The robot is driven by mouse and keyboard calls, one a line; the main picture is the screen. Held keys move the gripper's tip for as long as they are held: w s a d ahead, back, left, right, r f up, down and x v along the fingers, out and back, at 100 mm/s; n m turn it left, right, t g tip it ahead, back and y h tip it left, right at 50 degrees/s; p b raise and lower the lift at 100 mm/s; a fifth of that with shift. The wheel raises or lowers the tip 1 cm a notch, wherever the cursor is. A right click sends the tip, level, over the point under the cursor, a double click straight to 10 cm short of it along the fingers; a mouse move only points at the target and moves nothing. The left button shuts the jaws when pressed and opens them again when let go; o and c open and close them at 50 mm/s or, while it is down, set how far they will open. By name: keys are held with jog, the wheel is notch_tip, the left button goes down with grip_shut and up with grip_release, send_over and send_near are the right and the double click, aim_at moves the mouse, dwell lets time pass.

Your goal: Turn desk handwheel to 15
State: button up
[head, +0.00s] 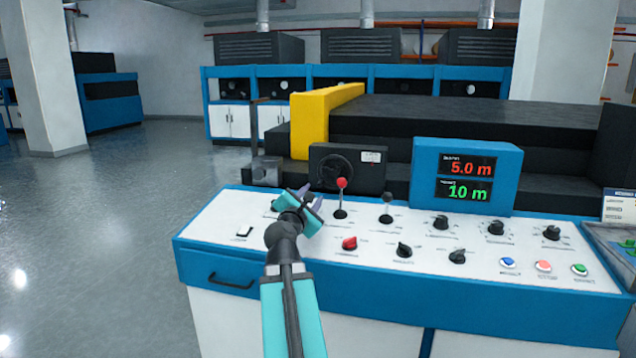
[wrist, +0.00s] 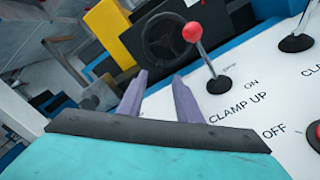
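A black handwheel (head: 335,171) sits on a dark upright panel behind the control desk, beside a small white label. In the wrist view the handwheel (wrist: 172,42) shows its rim and hub beyond my fingers. My gripper (head: 310,195) is over the left part of the desk, in front of and left of the wheel. In the wrist view its two purple fingers (wrist: 158,88) are apart with nothing between them. The gripper is clear of the wheel. A display (head: 467,177) reads 5.0 m in red and 10 m in green.
A red-knobbed lever (head: 341,185) marked CLAMP UP stands just in front of the wheel. A black-knobbed lever (head: 387,205) is to its right. Several knobs and buttons cover the white desk top (head: 310,245). A yellow block (head: 322,118) rises behind the wheel.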

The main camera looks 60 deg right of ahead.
aim_at(318, 184)
jog(key=shift+r+p+x, duration=0.2)
jog(key=shift+p+x, duration=1)
jog(key=shift+p, duration=2.5)
jog(key=d+p, duration=0.1)
jog(key=p, duration=0.5)
jog(key=shift+w+f, duration=0.1)
jog(key=shift+w, duration=0.1)
jog(key=shift+x, duration=2.85)
jog(key=shift+f, duration=0.15)
grip_shut()
jog(key=shift+w+a, duration=0.15)
jog(key=shift+a, duration=0.2)
jog(key=shift+d, duration=0.25)
